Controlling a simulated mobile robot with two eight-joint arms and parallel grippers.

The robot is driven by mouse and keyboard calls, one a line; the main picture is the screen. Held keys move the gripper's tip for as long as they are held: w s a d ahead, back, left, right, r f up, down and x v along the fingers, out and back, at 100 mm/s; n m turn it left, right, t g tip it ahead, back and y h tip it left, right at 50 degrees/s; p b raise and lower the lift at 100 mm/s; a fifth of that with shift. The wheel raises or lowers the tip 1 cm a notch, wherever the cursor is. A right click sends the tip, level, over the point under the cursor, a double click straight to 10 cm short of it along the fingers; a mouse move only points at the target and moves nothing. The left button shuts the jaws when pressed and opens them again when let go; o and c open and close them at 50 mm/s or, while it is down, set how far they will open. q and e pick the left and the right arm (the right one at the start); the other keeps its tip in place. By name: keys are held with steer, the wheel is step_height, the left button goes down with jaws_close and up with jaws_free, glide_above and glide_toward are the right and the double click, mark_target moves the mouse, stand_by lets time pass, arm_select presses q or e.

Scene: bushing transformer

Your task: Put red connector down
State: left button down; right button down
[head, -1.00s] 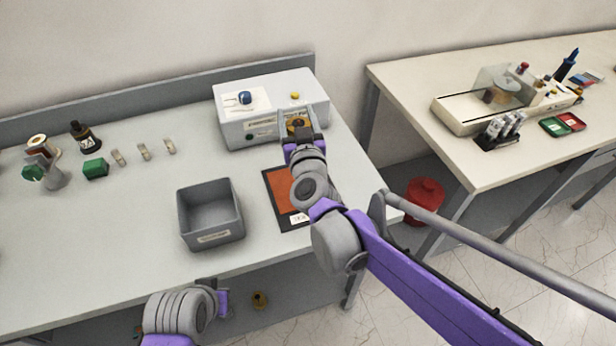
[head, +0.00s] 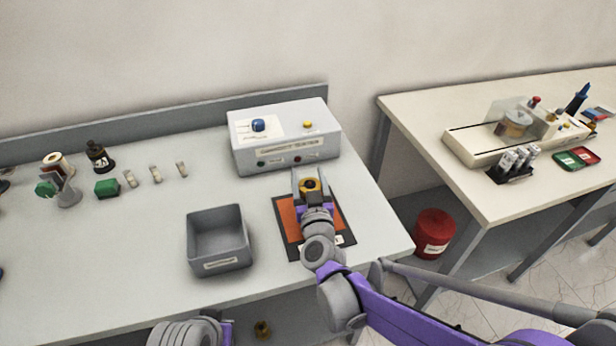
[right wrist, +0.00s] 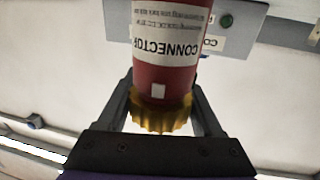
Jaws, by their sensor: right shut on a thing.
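The red connector (right wrist: 165,75), a red cylinder with a white label and a ribbed gold ring, is between the fingers of my right gripper (right wrist: 164,108). In the head view only its gold end (head: 310,185) shows clearly. My right gripper (head: 310,180) is shut on it, over the far part of the orange mat with a dark border (head: 288,217) and in front of the grey-white test box (head: 285,152). I cannot tell its exact height. Part of my left arm (head: 190,334) shows at the bottom edge; its fingertips cannot be made out.
An open grey bin (head: 219,262) stands left of the mat. Several small fittings, a green block (head: 107,187) and a black bushing (head: 99,155) are at the left. A second table (head: 425,120) with a machine is at the right; a red bucket (head: 435,232) is beneath it.

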steer(key=shift+f, duration=0.2)
steer(key=shift+c, duration=0.2)
jaws_free()
steer(key=shift+r, duration=0.1)
steer(key=shift+s+r, duration=0.1)
steer(key=shift+r, duration=0.1)
steer(key=s+d+b, duration=0.1)
steer(key=s+d, duration=0.1)
steer(key=s, duration=0.9)
steer(key=shift+s, duration=0.35)
